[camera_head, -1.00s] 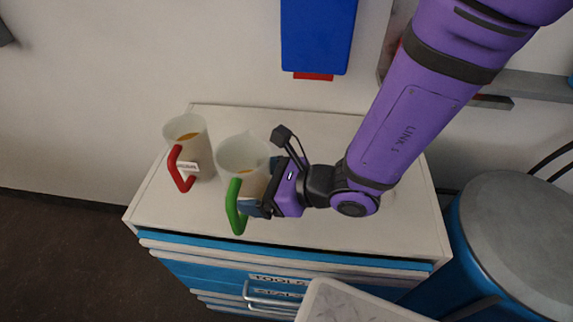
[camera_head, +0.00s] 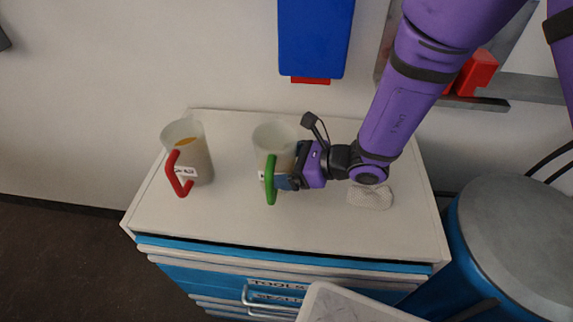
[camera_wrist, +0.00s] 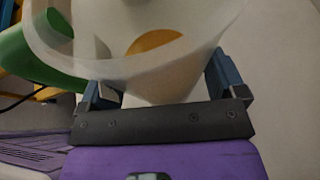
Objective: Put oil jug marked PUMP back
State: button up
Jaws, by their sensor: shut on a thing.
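The jug with a green handle (camera_head: 272,137) is pale and translucent and stands upright at the middle of the cabinet top. I cannot tell if its base touches the top. My gripper (camera_head: 288,180) is shut on it from the right, close to the handle. In the wrist view the jug (camera_wrist: 165,82) sits between both fingers, with amber oil inside and the green handle at left. A similar jug with a red handle (camera_head: 198,160) and amber oil stands to the left, apart from it. Both carry small white labels that I cannot read.
The white cabinet top (camera_head: 225,222) is clear in front of the jugs. A pale pad or cloth (camera_head: 370,196) lies right of my gripper. A blue wall box (camera_head: 315,38) hangs behind. A blue drum with a grey lid (camera_head: 515,225) stands at right.

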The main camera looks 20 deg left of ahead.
jog(key=shift+f, duration=0.2)
jog(key=shift+f, duration=0.15)
jog(key=o, duration=0.7)
jog(key=shift+o, duration=0.2)
jog(key=shift+w+d+r, duration=0.1)
jog(key=shift+d+r, duration=0.1)
jog(key=v, duration=1.1)
jog(key=shift+d, duration=0.3)
jog(key=shift+r, duration=0.2)
